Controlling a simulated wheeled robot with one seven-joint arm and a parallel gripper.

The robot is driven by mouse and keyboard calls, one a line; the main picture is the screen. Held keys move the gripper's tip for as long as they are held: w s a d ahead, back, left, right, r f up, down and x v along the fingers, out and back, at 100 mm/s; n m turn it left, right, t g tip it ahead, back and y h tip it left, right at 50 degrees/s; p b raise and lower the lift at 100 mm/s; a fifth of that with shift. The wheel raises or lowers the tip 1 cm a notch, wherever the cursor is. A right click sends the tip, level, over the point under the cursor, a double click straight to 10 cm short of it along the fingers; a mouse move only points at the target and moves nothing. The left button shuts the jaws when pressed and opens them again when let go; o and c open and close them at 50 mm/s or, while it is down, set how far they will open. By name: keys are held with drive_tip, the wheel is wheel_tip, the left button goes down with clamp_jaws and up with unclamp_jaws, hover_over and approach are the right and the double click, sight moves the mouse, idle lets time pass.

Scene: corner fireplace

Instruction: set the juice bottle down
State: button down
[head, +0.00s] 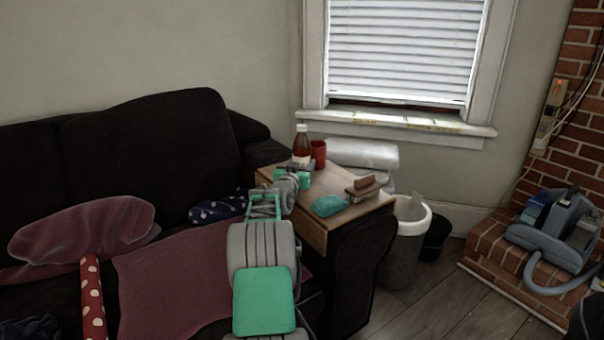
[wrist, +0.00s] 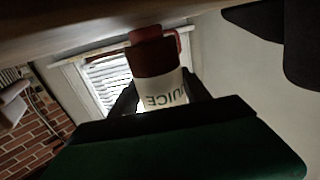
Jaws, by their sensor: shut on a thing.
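The juice bottle (head: 301,146) is dark brown with a white cap and stands upright at the back of the wooden sofa-arm board (head: 318,228) in the head view. My gripper (head: 301,168) is shut on it; the arm partly hides its lower part. In the wrist view, which is upside down, the bottle's white label (wrist: 163,93) sits between the fingers. I cannot tell whether its base touches the board. A red mug (head: 319,154) stands just right of the bottle; it also shows behind the bottle in the wrist view (wrist: 147,34).
On the board, a crumpled teal item (head: 329,206) and a small brown stack (head: 363,189) lie nearer the front and right. The dark sofa (head: 150,145) is on the left. A bin (head: 402,250) stands beside the sofa arm. Some bare board lies between the mug and the teal item.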

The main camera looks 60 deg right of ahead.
drive_tip(key=shift+s+f, duration=0.1)
drive_tip(key=shift+f, duration=0.7)
drive_tip(key=c, duration=0.5)
unclamp_jaws()
